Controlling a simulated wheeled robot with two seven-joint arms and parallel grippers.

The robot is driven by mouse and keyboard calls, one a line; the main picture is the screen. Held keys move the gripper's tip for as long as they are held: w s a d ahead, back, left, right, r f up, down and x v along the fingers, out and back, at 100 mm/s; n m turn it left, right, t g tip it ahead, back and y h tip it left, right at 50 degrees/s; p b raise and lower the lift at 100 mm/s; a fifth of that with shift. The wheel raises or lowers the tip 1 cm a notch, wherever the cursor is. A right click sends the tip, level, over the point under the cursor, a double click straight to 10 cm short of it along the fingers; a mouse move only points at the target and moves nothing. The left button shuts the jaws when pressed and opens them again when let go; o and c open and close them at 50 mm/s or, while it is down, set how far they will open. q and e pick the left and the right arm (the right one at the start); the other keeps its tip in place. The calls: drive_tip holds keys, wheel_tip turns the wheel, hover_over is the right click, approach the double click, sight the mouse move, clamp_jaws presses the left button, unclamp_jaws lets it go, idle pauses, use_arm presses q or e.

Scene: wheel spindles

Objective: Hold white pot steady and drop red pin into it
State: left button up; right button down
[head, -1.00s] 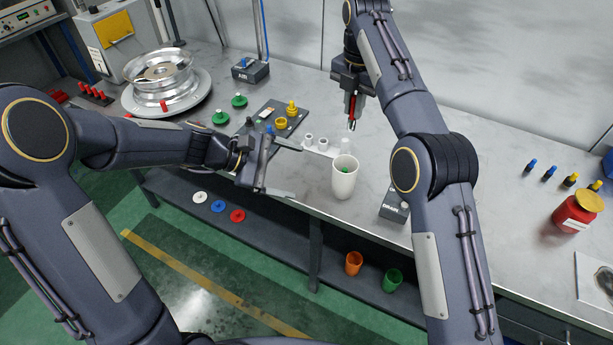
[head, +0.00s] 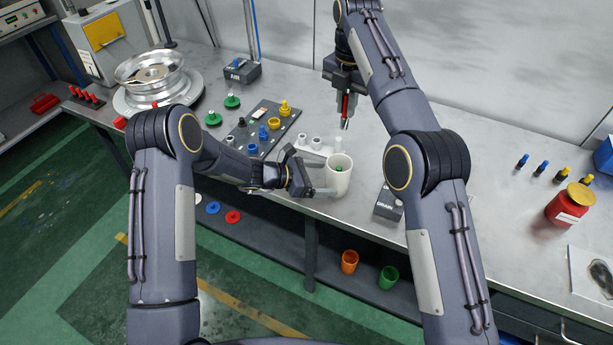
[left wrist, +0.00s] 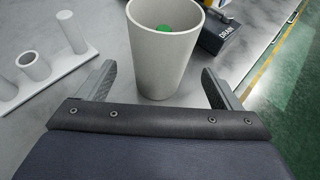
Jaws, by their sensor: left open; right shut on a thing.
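The white pot (head: 340,180) stands upright near the front edge of the bench, with a green thing (head: 338,168) inside it. My left gripper (head: 318,174) is open at the pot's left side. In the left wrist view the pot (left wrist: 163,60) rises between the spread fingers, with gaps on both sides. My right gripper (head: 345,112) points down above and behind the pot, shut on the red pin (head: 345,103). The pin's upper part is hidden by the gripper. The pin is clear of the pot.
A white rack with upright posts (head: 316,144) stands just behind the pot. A grey DRAIN box (head: 388,204) sits to its right. A dark board (head: 265,130) with coloured parts lies to the left. A red jar (head: 569,206) stands far right. The bench between is clear.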

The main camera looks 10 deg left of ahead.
use_arm(q)
drive_tip(key=shift+x, duration=2.75)
drive_tip(key=shift+c, duration=0.3)
drive_tip(key=c, duration=1)
use_arm(e)
drive_tip(key=shift+f, duration=6.5)
drive_tip(key=c, duration=1.3)
unclamp_jaws()
drive_tip(key=shift+c, duration=0.2)
drive_tip(key=shift+r, duration=0.1)
